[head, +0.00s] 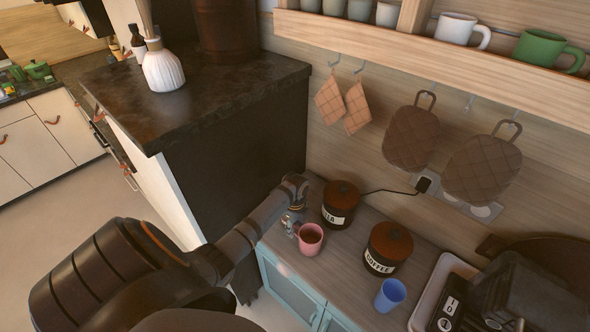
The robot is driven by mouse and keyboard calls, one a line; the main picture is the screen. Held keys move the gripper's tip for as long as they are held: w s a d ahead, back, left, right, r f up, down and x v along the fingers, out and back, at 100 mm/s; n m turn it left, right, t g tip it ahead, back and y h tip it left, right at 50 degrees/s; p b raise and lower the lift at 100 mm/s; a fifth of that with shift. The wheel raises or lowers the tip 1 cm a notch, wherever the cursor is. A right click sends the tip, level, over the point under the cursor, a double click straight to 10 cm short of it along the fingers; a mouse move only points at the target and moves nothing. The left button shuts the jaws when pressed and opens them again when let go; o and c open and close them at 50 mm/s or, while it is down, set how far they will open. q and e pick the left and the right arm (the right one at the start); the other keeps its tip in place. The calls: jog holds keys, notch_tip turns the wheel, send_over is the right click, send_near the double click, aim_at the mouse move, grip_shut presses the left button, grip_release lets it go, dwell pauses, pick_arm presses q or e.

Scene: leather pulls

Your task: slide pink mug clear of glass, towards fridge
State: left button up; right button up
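The pink mug (310,240) stands upright on the grey wooden counter, near its left front part, with dark contents showing inside. My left gripper (290,221) points down at the left side of the mug, very close to it. Its fingers are small and partly lost against a pale, clear-looking shape there, so I cannot tell whether they are open or touch the mug. That clear shape may be the glass, but I cannot make out its outline. A tall dark block (238,160) with a marbled top, possibly the fridge, stands left of the counter. My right gripper is not in view.
A black jar with a brown lid (340,205) stands behind the mug, and a coffee jar (387,249) to its right. A blue cup (390,294) stands near the front. A pale tray (441,283) lies right. Quilted pads (411,138) hang on the wall.

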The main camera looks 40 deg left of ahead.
pick_arm(q)
jog(key=shift+r, duration=0.1)
notch_tip(320, 180, up, 12)
dwell(0.4)
